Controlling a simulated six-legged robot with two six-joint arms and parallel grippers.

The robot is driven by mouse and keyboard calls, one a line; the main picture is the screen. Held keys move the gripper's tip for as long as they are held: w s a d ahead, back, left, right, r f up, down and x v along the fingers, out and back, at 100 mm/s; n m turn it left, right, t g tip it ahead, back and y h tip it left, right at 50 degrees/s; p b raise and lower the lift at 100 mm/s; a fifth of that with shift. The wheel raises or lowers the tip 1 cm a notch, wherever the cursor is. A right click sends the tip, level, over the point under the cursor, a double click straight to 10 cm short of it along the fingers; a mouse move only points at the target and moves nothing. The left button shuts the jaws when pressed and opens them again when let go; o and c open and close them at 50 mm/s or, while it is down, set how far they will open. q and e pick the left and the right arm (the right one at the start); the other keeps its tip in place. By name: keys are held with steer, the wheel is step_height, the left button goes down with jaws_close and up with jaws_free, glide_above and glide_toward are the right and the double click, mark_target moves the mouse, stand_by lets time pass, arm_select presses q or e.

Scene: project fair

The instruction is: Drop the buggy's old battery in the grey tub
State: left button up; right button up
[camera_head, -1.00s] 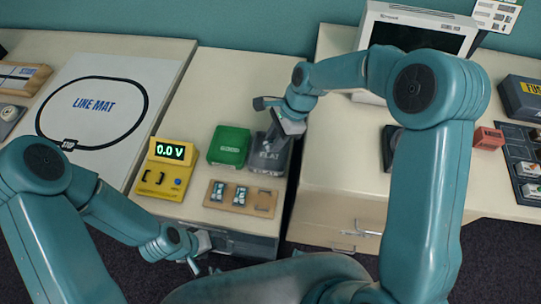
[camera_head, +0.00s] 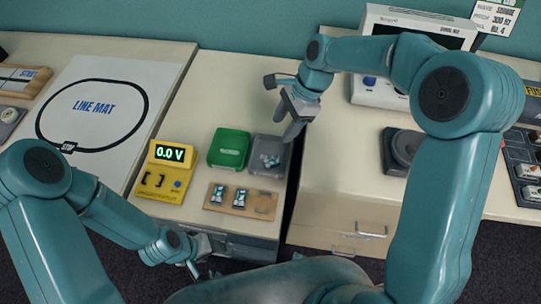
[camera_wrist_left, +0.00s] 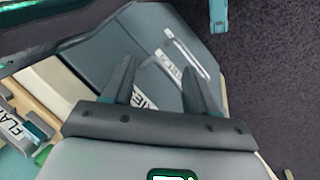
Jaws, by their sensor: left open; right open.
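The grey tub (camera_head: 259,167) stands on the middle bench, right of a green tub (camera_head: 228,148). My right gripper (camera_head: 293,133) is open and empty, above and right of the grey tub's back edge. My left gripper (camera_head: 203,270) is low in front of the bench. In the left wrist view its jaws (camera_wrist_left: 160,88) are open with nothing between them, over the labelled drawer fronts. I cannot make out the buggy.
A wooden holder (camera_head: 264,205) with two batteries and a free right slot lies in front of the tubs. A yellow meter (camera_head: 166,170) reading 0.0 V is on the left. A dark round-topped device (camera_head: 402,150) stands on the right bench, beyond a gap between the benches.

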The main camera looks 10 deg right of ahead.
steer(key=v, duration=0.9)
steer(key=shift+r, duration=0.2)
